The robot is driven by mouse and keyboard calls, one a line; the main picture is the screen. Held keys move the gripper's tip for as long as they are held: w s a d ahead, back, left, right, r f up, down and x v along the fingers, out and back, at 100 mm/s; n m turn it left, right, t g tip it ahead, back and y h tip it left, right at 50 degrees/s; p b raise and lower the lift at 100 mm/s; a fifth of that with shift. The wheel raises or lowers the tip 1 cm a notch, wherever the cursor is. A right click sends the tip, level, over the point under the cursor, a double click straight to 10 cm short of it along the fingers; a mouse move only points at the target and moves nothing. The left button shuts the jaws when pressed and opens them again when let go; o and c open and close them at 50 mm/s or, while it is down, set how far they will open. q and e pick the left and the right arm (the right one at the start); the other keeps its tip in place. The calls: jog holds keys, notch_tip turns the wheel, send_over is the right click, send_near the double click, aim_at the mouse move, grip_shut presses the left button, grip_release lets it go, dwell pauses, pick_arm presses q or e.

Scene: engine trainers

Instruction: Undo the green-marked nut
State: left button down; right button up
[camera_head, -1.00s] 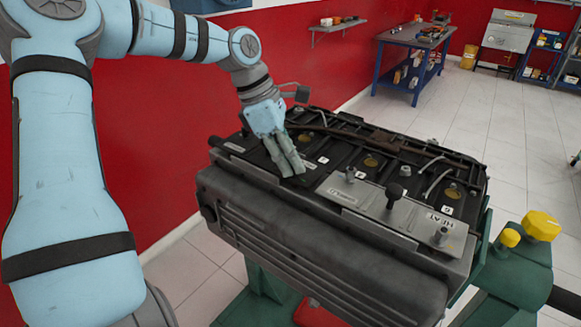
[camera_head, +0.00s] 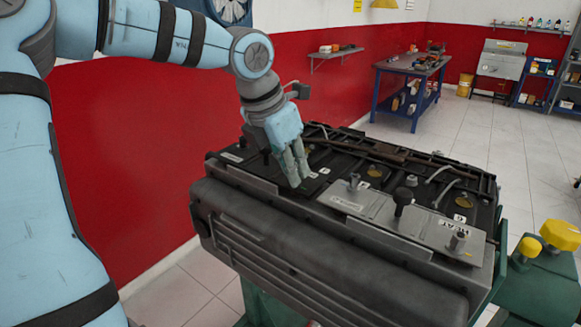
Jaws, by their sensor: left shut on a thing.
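The engine trainer (camera_head: 330,245) is a grey and black block with a ribbed cover along its near side. My left gripper (camera_head: 297,181) reaches down to the left part of its top, with its fingers close together on something small. The fingers hide that thing, and I cannot make out a green mark. My right gripper is not in view.
Pipes and a rail (camera_head: 385,152) run along the back of the engine's top. A green stand with yellow knobs (camera_head: 560,235) is at the right. A red wall (camera_head: 150,150) is behind at the left. A blue workbench (camera_head: 408,68) stands far back on open tiled floor.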

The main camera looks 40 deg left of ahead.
pick_arm(q)
jog(key=shift+n, duration=0.4)
jog(key=c, duration=1.5)
grip_release()
jog(key=shift+c, duration=0.2)
jog(key=s+r, duration=0.1)
jog(key=s, duration=1.1)
jog(key=shift+s, duration=0.15)
jog(key=shift+d, duration=0.15)
jog(key=shift+s, duration=0.1)
jog(key=shift+r, duration=0.1)
